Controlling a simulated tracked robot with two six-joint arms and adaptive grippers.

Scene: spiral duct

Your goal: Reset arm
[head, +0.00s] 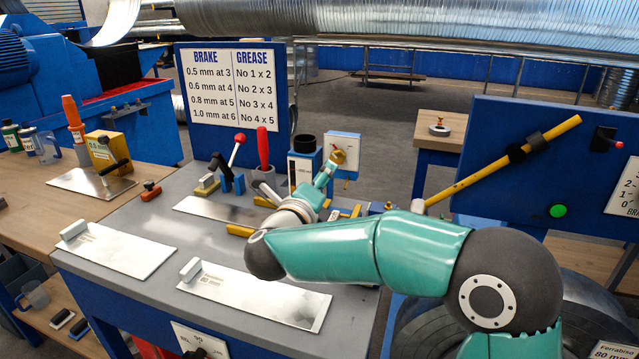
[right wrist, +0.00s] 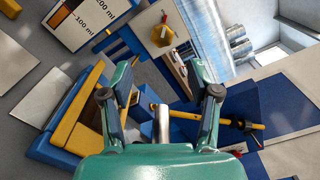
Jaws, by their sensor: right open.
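My right arm comes in from the lower right in the head view and reaches over the grey bench (head: 150,215). Its gripper (head: 328,172) points up and away, near a small white-and-blue box (head: 344,146) at the bench's back edge. In the right wrist view the two fingers of the gripper (right wrist: 160,85) stand wide apart. A short metal rod (right wrist: 162,125) shows between their bases; I cannot tell what it belongs to. Nothing is seen clamped between the fingertips. My left gripper is not in view.
Flat metal sheets (head: 120,250) lie on the bench, one (head: 255,297) just left of my forearm. A red-handled tool (head: 263,148) and a black-topped container (head: 304,160) stand behind. A yellow lever (head: 480,176) crosses the blue panel (head: 520,130) at right.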

